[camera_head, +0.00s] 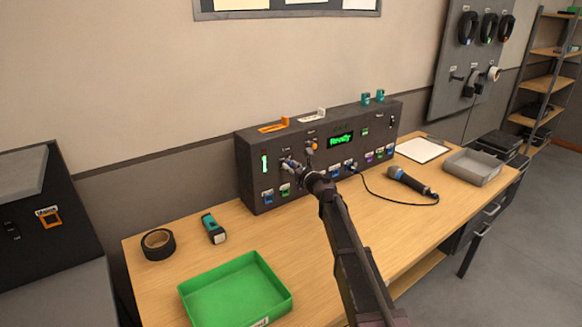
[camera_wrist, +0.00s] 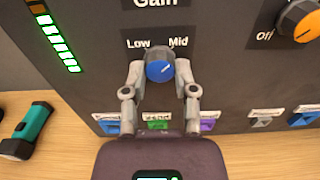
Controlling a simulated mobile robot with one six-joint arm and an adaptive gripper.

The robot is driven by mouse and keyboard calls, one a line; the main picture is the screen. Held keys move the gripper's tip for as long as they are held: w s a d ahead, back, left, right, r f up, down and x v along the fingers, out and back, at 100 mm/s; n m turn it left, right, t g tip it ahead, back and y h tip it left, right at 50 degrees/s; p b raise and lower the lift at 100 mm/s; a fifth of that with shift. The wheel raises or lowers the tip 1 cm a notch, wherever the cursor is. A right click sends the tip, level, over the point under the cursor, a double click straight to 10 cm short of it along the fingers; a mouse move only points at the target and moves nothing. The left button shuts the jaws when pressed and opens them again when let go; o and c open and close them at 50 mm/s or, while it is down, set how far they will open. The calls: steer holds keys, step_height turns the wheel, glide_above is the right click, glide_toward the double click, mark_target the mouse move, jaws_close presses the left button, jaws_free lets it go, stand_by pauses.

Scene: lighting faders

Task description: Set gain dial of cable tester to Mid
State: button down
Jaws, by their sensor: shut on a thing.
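The cable tester (camera_head: 320,133) is a dark box at the back of the wooden desk, with a lit green display. Its gain dial (camera_wrist: 158,66) is a blue knob below the "Gain" label in the wrist view, with "Low" printed at its upper left and "Mid" at its upper right. A short pale mark on the knob appears to slant up and right, toward "Mid". My gripper (camera_wrist: 160,73) is shut on the dial, one finger on each side. In the head view my gripper (camera_head: 290,164) is at the panel's left part and largely covers the dial.
An orange dial (camera_wrist: 300,19) marked "Off" is to the right of the gain dial. Coloured sockets (camera_wrist: 158,125) line the panel below. A green tray (camera_head: 236,290), black tape roll (camera_head: 158,244), teal device (camera_head: 213,228) and microphone (camera_head: 411,181) with a cable lie on the desk.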

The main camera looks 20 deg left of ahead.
steer(key=shift+c, duration=2)
jaws_free()
steer(key=shift+w, duration=0.1)
steer(key=v, duration=1.2)
